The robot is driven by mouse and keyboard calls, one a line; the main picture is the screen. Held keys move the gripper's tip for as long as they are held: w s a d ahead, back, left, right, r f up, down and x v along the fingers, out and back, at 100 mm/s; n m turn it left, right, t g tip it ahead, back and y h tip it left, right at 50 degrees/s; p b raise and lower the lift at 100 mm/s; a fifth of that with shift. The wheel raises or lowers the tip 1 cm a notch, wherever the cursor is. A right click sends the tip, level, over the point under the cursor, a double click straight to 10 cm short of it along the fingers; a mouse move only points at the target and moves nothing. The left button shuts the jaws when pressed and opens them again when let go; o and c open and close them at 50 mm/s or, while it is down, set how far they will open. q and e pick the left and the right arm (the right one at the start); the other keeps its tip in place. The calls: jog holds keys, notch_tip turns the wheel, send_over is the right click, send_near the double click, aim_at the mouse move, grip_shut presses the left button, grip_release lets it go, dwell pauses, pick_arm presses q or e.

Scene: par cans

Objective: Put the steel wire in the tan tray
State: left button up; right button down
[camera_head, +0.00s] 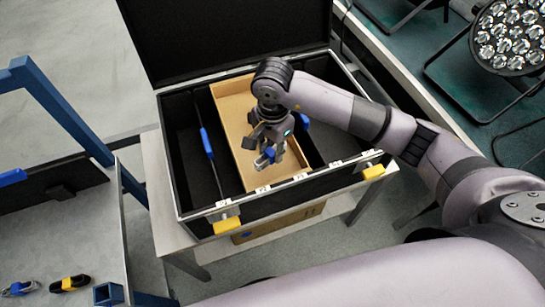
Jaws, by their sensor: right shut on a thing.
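The tan tray (232,105) is a long open compartment in the black case, between darker compartments. My right gripper (267,152) is over the near part of the tan tray, pointing down. It is shut on a small grey metallic piece with blue on it, which looks like the steel wire (270,155). The fingers partly hide it, and I cannot tell whether it touches the tray floor. My left gripper is not in view.
The open case (185,200) stands on a table, its lid raised at the back and yellow latches in front. A blue-handled dark bar (207,143) lies left of the tray. A left shelf holds a grey-blue clip (20,288) and a yellow-black one (70,283). A par can (510,38) is top right.

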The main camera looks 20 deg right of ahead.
aim_at(273, 167)
jog(key=shift+f, duration=2.55)
jog(key=c, duration=1.3)
grip_release()
jog(key=shift+c, duration=0.2)
notch_tip(273, 167, up, 12)
jog(key=shift+r+b, duration=0.15)
jog(key=shift+b, duration=0.35)
